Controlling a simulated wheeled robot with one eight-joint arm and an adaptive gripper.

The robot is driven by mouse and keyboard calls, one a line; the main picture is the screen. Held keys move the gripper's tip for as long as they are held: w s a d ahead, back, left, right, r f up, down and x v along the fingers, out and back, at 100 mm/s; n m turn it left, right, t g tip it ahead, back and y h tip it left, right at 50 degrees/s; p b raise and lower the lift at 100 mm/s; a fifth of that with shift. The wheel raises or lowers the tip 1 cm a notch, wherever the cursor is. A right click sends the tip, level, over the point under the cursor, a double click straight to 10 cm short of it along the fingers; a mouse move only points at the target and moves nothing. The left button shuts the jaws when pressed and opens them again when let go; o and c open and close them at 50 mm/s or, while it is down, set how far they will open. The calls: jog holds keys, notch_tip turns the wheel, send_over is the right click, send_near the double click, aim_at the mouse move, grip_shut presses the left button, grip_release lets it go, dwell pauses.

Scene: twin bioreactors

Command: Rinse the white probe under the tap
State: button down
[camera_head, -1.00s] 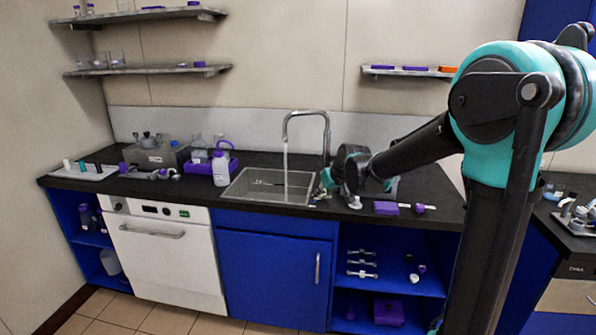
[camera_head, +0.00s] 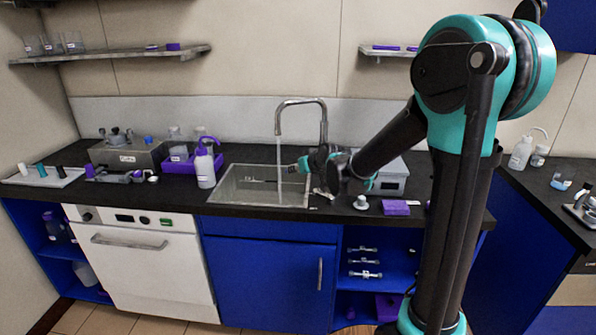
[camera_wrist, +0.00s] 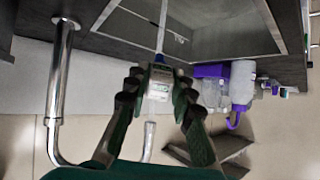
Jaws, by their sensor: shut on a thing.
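My gripper (camera_wrist: 158,88) is shut on the white probe (camera_wrist: 158,80), a pale labelled body with a dark blue collar, in the wrist view. In the head view my gripper (camera_head: 297,167) is over the right part of the sink (camera_head: 235,190), just right of the water stream (camera_head: 278,155). The tap (camera_head: 324,120) is chrome and running. The tap also shows upside down in the wrist view (camera_wrist: 57,85), its spout end beyond my gripper. A thin pale line runs past the collar over the sink; I cannot tell whether it is probe shaft or water.
A purple-capped wash bottle (camera_head: 205,165) and purple tray (camera_head: 178,164) stand left of the sink. The shelf (camera_head: 120,53) is above.

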jog(key=w+a, duration=0.5)
jog(key=w, duration=0.3)
jog(key=shift+w+a, duration=0.25)
jog(key=shift+w, duration=0.05)
dwell(2.8)
jog(key=shift+s+d+r, duration=0.35)
jog(key=shift+s+d, duration=0.35)
jog(key=shift+s, duration=0.45)
jog(key=shift+s+d+r, duration=0.3)
jog(key=shift+s+d, duration=0.45)
jog(key=shift+s, duration=0.35)
jog(key=shift+s+d+r, duration=0.35)
jog(key=shift+s+d, duration=0.35)
jog(key=shift+s, duration=0.45)
